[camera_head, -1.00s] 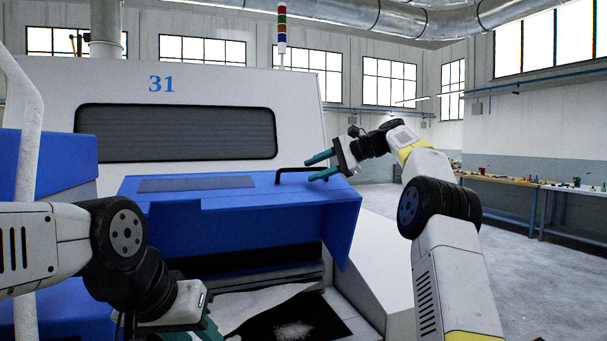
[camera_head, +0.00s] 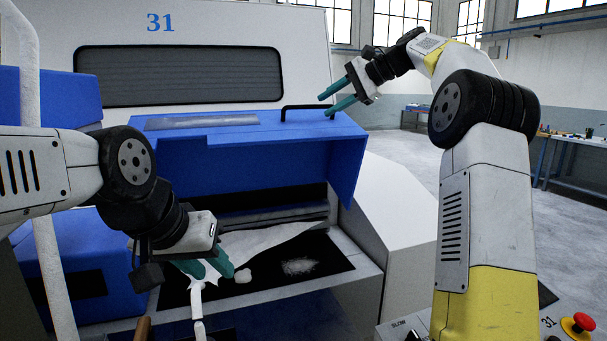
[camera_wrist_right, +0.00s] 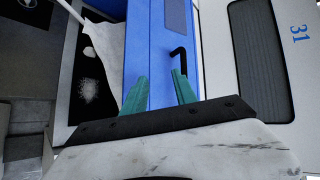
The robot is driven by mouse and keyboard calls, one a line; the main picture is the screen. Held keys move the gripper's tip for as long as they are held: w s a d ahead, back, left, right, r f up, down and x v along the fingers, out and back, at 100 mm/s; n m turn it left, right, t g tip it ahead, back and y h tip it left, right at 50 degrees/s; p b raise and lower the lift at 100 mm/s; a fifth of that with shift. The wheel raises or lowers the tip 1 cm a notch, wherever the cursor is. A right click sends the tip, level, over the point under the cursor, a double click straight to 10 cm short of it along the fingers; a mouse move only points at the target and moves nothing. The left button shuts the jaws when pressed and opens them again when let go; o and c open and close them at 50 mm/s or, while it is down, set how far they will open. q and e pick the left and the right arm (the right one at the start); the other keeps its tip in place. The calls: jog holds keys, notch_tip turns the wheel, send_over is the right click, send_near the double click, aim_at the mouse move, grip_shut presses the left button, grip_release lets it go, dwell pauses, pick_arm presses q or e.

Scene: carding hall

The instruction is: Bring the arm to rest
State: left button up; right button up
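My left gripper (camera_head: 215,275) hangs low at left, pointing down over the dark tray of the machine. Its two teal fingers look spread apart, with no object clearly between them. A white forked piece (camera_head: 198,305) shows just below the fingertips; I cannot tell whether it touches them. My right gripper (camera_head: 328,105) is raised near the top right edge of the blue cover (camera_head: 270,165). It is open and empty, its teal fingers apart, and it also shows in the right wrist view (camera_wrist_right: 159,82). The black handle (camera_head: 300,107) is close to its fingertips; contact is not visible.
The tray (camera_head: 330,262) holds a white sheet (camera_head: 265,240) and white fluff (camera_head: 298,266). The machine marked 31 (camera_head: 180,75) fills the left and middle. A red stop button (camera_head: 582,322) is at lower right. Open floor (camera_head: 410,165) and benches lie at right.

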jog(key=s+d+f+n+h, duration=0.1)
jog(key=s+f+n+h, duration=0.1)
jog(key=s+f, duration=0.6)
jog(key=s+d+f+n+h, duration=0.2)
jog(key=s+f, duration=0.6)
jog(key=s, duration=0.9)
jog(key=s+d+f+n+t+h, duration=0.1)
jog(key=s+f+n+h, duration=0.3)
jog(key=s, duration=0.9)
notch_tip(320, 180, down, 4)
jog(key=shift+s+d+r+n, duration=0.1)
jog(key=shift+s+d+n, duration=0.1)
jog(key=shift+d+n, duration=0.4)
